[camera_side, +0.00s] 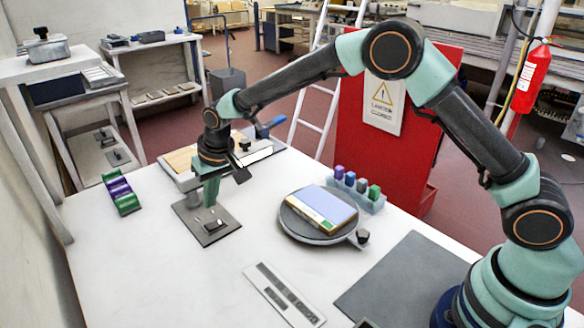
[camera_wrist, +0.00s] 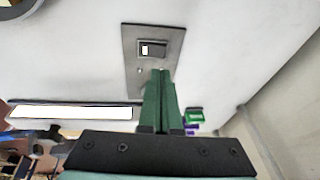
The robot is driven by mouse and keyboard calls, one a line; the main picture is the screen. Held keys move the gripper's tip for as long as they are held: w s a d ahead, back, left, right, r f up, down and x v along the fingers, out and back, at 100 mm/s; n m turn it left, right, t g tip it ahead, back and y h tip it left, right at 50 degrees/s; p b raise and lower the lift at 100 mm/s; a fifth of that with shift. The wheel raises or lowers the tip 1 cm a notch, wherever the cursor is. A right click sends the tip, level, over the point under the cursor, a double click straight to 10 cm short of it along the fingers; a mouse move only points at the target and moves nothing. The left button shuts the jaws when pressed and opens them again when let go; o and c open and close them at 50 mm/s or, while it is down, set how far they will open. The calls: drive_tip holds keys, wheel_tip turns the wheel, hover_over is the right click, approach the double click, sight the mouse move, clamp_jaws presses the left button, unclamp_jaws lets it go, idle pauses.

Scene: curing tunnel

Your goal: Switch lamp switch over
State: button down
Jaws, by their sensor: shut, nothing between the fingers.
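The lamp switch (camera_side: 213,225) is a small dark rocker on a grey plate (camera_side: 222,237) on the white table. In the wrist view the rocker (camera_wrist: 152,48) shows a pale patch at its left, and its plate (camera_wrist: 134,63) lies flat on the table. My gripper (camera_side: 211,204) points down over the far part of the plate, behind the rocker as the side view sees it. In the wrist view its green fingers (camera_wrist: 160,74) are together and empty, their tips just below the rocker. I cannot tell whether they touch the plate.
A wooden board with a white bar (camera_side: 258,156) lies behind my gripper. A green and purple block (camera_side: 121,193) is at the left. A round stand (camera_side: 300,228) carrying a flat box, a rack of coloured bottles (camera_side: 362,199) and a ruler-like strip (camera_side: 284,293) are at the right.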

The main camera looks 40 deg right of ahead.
sight(210, 227)
drive_tip(key=x, duration=0.4)
drive_tip(key=s+x, duration=0.1)
drive_tip(key=x, duration=0.1)
drive_tip(key=shift+f, duration=0.25)
drive_tip(key=shift+f, duration=0.1)
